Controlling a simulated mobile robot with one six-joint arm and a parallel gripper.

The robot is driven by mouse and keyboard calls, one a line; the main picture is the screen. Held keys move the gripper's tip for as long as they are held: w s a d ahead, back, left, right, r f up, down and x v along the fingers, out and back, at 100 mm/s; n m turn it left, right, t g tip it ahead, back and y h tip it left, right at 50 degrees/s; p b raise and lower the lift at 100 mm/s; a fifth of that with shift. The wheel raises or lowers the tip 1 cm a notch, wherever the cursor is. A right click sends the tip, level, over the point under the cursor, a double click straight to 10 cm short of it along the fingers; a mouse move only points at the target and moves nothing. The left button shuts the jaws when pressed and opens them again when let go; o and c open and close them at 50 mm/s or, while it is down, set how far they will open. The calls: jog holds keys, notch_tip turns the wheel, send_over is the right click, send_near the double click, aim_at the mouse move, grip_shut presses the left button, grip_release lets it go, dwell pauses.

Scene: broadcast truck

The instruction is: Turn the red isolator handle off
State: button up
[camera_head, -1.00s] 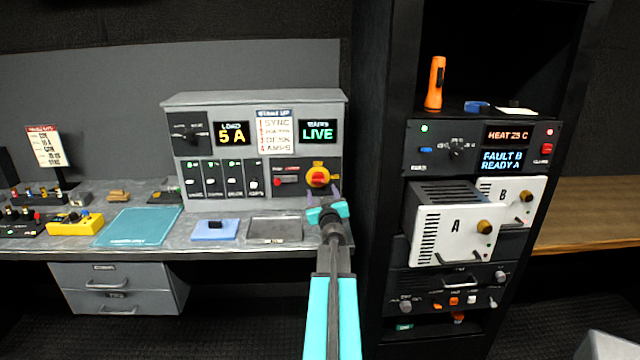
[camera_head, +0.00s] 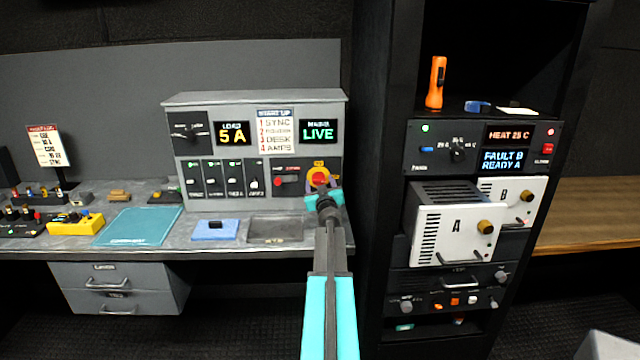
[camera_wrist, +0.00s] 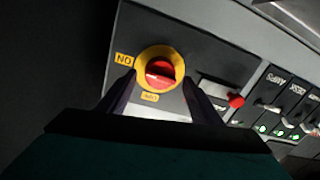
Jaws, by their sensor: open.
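The red isolator handle (camera_head: 319,179) sits on a yellow round plate at the right end of the grey power panel (camera_head: 255,97). The panel's screen (camera_head: 318,131) reads LIVE. In the wrist view the red handle (camera_wrist: 160,73) shows inside its yellow ring, with a yellow label at its left and another below it. My gripper (camera_head: 322,194) is in front of the handle and partly covers its lower part. In the wrist view my gripper's two dark fingers (camera_wrist: 158,90) stand apart, one on each side of the ring. Whether they touch the handle I cannot tell.
A red push control (camera_wrist: 236,101) sits beside the handle on the panel, with several breaker switches (camera_head: 221,178) further along. A shallow tray (camera_head: 275,230) and a blue block (camera_head: 215,230) lie on the desk below. The black rack (camera_head: 368,200) stands close at the right.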

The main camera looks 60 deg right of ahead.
jog(key=shift+w+d, duration=0.35)
jog(key=shift+d, duration=0.1)
jog(key=shift+c, duration=0.3)
jog(key=c, duration=1)
